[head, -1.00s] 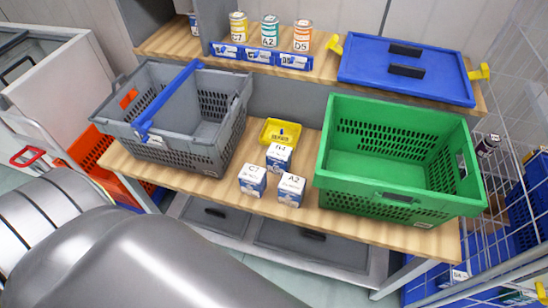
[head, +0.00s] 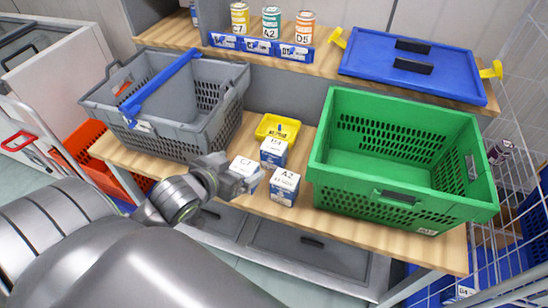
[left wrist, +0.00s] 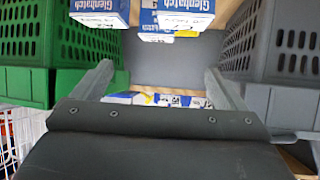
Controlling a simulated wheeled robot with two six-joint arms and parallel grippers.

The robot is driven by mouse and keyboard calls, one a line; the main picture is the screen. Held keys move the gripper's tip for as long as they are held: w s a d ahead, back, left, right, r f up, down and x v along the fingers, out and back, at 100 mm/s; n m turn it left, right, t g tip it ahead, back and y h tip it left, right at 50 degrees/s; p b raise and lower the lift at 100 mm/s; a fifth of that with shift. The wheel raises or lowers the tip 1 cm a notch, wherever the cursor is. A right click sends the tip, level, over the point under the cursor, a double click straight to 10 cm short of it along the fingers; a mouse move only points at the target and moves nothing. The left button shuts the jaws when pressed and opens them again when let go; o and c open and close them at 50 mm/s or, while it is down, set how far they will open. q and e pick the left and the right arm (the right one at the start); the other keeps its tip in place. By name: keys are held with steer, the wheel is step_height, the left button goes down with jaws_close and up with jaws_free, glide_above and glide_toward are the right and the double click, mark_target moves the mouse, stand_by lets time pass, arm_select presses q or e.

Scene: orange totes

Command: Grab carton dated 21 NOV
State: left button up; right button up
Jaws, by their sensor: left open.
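Three small white-and-blue cartons stand on the wooden shelf between the totes. One is marked A2 (head: 284,187), one stands behind it (head: 273,153), and a third, the left front carton (head: 250,171), is partly covered by my left gripper (head: 238,178). No date is readable on any carton. My left gripper is open and empty, at the front left of the left front carton; contact cannot be told. In the left wrist view, the open fingers (left wrist: 158,88) are spread, with carton faces reading "Glenhatch" (left wrist: 187,20) at the top. My right gripper is not in view.
A grey tote (head: 165,145) with a blue bar stands left and a green tote (head: 400,196) right of the cartons. A yellow tray (head: 268,128) lies behind them. Cans, blue holders and a blue lid (head: 375,68) are on the upper shelf.

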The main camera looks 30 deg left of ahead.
arm_select(q)
glide_toward(271, 150)
steer(key=x, duration=0.5)
steer(key=shift+w+a, duration=0.15)
steer(key=shift+w, duration=0.05)
steer(key=shift+x, duration=2.7)
steer(key=shift+s+f, duration=0.1)
steer(key=shift+c, duration=0.2)
